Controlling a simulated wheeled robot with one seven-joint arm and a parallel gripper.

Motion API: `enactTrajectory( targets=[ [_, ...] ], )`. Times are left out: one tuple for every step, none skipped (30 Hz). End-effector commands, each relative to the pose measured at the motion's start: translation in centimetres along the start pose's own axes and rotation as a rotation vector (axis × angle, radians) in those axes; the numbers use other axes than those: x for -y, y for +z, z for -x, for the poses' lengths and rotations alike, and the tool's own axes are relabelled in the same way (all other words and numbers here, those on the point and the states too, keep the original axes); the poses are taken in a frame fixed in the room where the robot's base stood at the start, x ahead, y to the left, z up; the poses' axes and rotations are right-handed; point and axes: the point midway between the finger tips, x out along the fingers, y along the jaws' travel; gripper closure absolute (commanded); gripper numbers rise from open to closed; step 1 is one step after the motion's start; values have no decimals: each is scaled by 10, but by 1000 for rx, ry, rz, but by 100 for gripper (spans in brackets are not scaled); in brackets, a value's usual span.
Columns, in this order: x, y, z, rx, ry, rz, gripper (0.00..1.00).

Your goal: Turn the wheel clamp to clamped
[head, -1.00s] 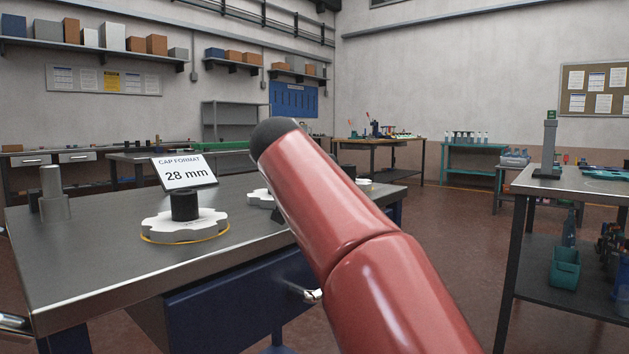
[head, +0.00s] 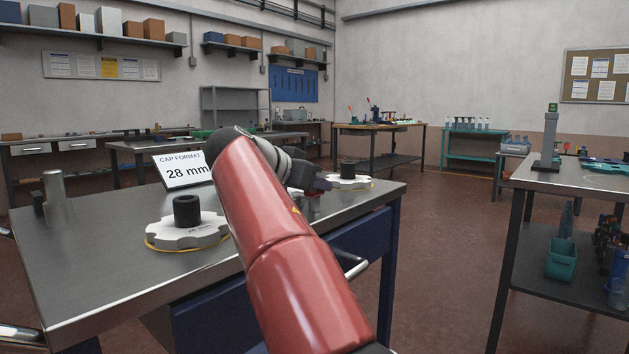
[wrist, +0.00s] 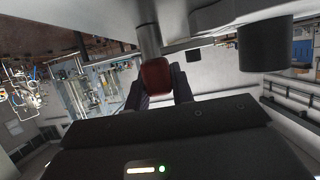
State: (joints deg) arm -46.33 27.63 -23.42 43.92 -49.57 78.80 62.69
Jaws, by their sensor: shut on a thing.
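My gripper (head: 318,184) is over the right end of the steel bench, partly hidden by my red arm. In the wrist view, its dark fingers (wrist: 160,92) are shut on a red piece (wrist: 155,75). A grey post (wrist: 149,40) shows directly behind that piece. I cannot tell whether the red piece is the wheel clamp's handle. A white scalloped wheel (head: 348,182) with a black hub lies just beyond the gripper. Another white scalloped wheel (head: 188,232) with a black hub lies nearer, on a yellow ring. No clamp marking is readable.
The steel bench (head: 100,270) carries a "CAP FORMAT 28 mm" sign (head: 182,169) and a grey cylinder (head: 56,190) at the left. A second bench (head: 580,178) stands at the right. Open floor (head: 440,250) lies between the benches.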

Motion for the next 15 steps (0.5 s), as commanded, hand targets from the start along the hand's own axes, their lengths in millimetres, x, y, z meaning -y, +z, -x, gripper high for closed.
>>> enactTrajectory(
  targets=[
    [0, 3, -1, 5, 3, 1, 99],
    [0, 3, -1, 5, 3, 1, 99],
    [0, 3, -1, 5, 3, 1, 99],
    [0, 3, -1, 6, 3, 1, 99],
    [0, 3, -1, 6, 3, 2, 99],
    [0, 3, -1, 6, 3, 2, 99],
    [0, 3, -1, 6, 3, 2, 99],
    [0, 3, -1, 6, 3, 2, 99],
    [0, 3, -1, 6, 3, 2, 71],
    [0, 3, -1, 6, 3, 2, 67],
    [0, 3, -1, 5, 3, 2, 63],
    [0, 3, -1, 5, 3, 2, 58],
    [0, 2, -1, 4, 3, 2, 55],
    [0, 2, -1, 4, 2, 2, 55],
    [0, 2, -1, 3, 2, 2, 55]
  ],
)
